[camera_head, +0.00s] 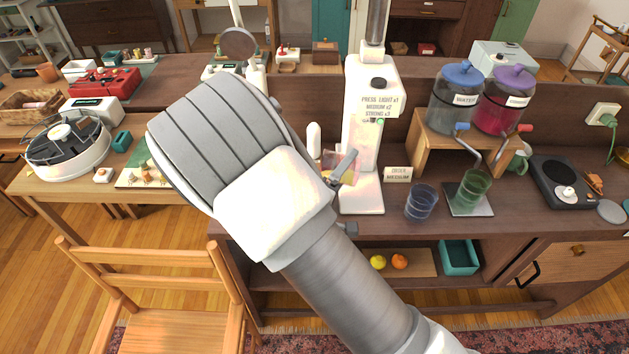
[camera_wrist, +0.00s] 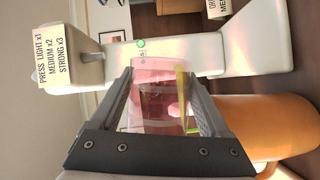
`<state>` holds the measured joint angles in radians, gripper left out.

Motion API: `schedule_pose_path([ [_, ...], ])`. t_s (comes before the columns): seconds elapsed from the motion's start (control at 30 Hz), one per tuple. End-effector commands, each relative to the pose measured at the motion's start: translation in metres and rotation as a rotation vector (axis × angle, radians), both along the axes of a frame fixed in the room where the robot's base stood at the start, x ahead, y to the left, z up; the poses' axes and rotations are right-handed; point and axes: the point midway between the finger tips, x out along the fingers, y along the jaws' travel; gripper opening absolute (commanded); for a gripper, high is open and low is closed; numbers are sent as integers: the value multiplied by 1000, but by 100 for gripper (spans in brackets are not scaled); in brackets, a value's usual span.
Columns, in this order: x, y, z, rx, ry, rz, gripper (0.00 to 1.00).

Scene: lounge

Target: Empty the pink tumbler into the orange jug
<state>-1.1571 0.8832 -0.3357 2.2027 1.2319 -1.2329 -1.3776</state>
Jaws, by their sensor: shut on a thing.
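My gripper (camera_wrist: 160,85) is shut on the pink tumbler (camera_wrist: 152,88), a clear pinkish cup held between its two fingers in the wrist view. A yellow strip shows at the tumbler's right side there; I cannot tell whether it is liquid. In the head view my gripper (camera_head: 343,168) and part of the pink tumbler (camera_head: 330,158) show in front of the white dispenser, largely behind my arm. A smooth orange body, seemingly the orange jug (camera_wrist: 255,122), lies right of the fingers in the wrist view. Its mouth is hidden. My arm hides most of it in the head view.
The white dispenser (camera_head: 386,72) stands close behind my gripper. An order sign (camera_head: 397,174), a blue glass (camera_head: 421,203) and a green glass (camera_head: 472,188) are to the right. Two lidded drink jars stand on a wooden stand (camera_head: 440,139). A wooden chair (camera_head: 160,315) is front left.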

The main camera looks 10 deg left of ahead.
Motion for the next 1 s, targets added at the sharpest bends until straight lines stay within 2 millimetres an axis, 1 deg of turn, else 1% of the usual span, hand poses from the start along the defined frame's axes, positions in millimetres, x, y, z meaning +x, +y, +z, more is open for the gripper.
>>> schedule_pose_path([
  [0.77, 0, 3, 7, -97, -12, 1, 6],
  [0.93, 0, 4, 10, -146, -16, 0, 6],
  [1.0, -1, 5, 7, -176, -20, -1, 6],
])
